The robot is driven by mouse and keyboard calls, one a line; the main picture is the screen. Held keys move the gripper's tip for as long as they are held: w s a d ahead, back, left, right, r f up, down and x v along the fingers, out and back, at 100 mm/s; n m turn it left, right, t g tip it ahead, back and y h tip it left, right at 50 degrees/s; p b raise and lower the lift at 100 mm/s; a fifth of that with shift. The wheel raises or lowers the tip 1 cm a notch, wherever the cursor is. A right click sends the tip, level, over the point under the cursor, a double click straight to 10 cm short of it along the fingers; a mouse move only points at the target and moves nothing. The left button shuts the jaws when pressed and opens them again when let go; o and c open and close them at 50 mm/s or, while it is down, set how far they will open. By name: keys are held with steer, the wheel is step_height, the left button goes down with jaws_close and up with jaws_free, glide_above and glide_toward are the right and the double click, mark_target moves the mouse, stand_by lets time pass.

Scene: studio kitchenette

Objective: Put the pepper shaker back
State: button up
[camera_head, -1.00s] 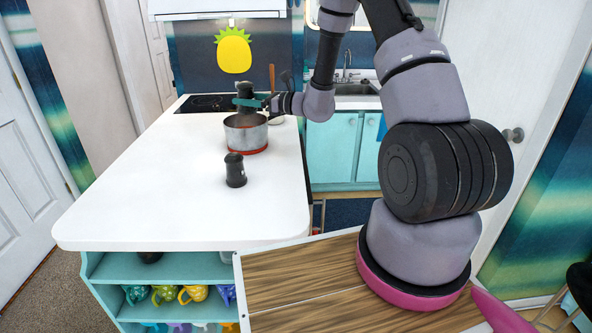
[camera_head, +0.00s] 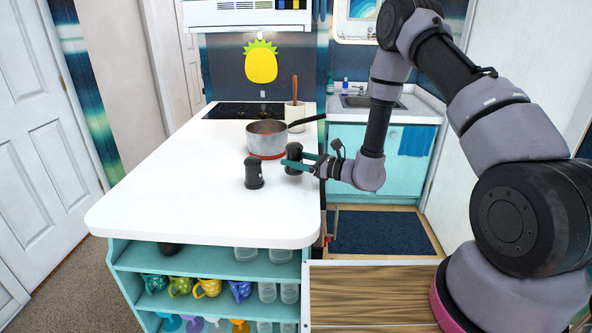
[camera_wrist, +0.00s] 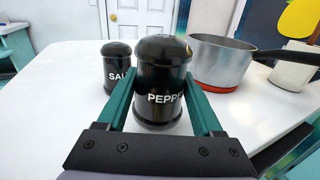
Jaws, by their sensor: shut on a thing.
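The black pepper shaker (camera_head: 294,154) stands upright at the right side of the white counter (camera_head: 190,200). In the wrist view the pepper shaker (camera_wrist: 161,80) shows its "PEPPER" label, partly cut off by a finger. My gripper (camera_head: 290,164) has its green fingers shut on it from the right. The shaker's base looks at or very near the counter top; I cannot tell if it touches. The black salt shaker (camera_head: 254,173) stands upright to its left and a little nearer the head camera; the salt shaker (camera_wrist: 117,68) is left of the pepper in the wrist view.
A metal pot (camera_head: 267,139) on a red base stands just behind the shakers, its handle pointing right. A utensil crock (camera_head: 295,113) and black cooktop (camera_head: 245,110) are farther back. The counter's left and front are clear. Shelves with mugs (camera_head: 208,288) lie below.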

steer(key=shift+f, duration=1.6)
steer(key=shift+f, duration=0.1)
steer(key=shift+f, duration=0.1)
steer(key=o, duration=1.5)
